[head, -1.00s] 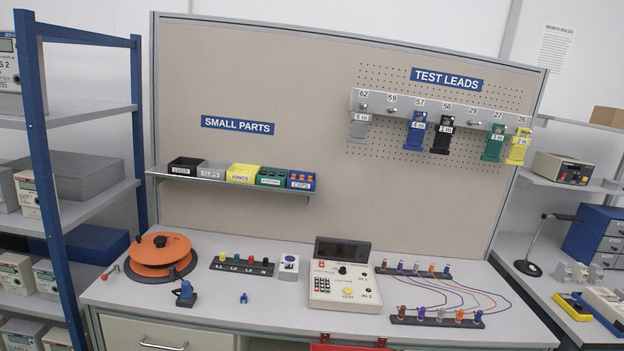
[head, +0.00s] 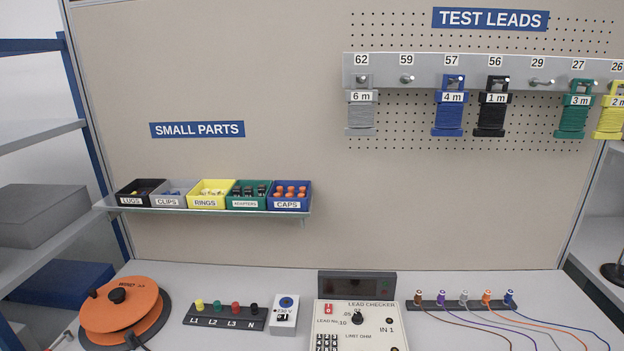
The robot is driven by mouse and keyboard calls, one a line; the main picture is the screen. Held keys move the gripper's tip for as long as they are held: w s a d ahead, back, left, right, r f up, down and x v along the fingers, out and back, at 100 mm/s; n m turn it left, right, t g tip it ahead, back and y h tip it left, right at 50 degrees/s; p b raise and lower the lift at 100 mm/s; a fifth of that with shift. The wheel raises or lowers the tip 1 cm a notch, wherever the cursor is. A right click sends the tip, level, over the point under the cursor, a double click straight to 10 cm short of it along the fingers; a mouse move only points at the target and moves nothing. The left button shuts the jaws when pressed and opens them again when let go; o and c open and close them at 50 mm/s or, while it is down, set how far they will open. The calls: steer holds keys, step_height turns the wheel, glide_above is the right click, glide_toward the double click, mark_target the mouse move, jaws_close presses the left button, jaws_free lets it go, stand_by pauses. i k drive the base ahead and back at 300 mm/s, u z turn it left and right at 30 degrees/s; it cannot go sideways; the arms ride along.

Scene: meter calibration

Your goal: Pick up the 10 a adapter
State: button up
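A green bin (head: 247,195) labelled ADAPTERS stands on the small-parts shelf, between the yellow RINGS bin and the blue CAPS bin. Several small black adapters (head: 248,190) show above its rim. I cannot read any rating on them, so I cannot tell whether one is the 10 A adapter. My gripper is not in view.
The shelf (head: 215,209) also holds LUGS (head: 138,193), CLIPS (head: 172,194), RINGS (head: 208,194) and CAPS (head: 289,195) bins. Below are an orange reel (head: 122,305), terminal strip (head: 226,317), white socket box (head: 284,316) and lead checker (head: 358,324). Test leads hang upper right.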

mark_target(248, 190)
steer(key=u, duration=0.2)
steer(key=i, duration=1.2)
steer(key=u, duration=0.7)
steer(key=i, duration=0.25)
steer(key=u, duration=0.2)
steer(key=k, duration=0.75)
steer(key=u, duration=0.2)
steer(key=i, duration=0.8)
steer(key=z, duration=0.05)
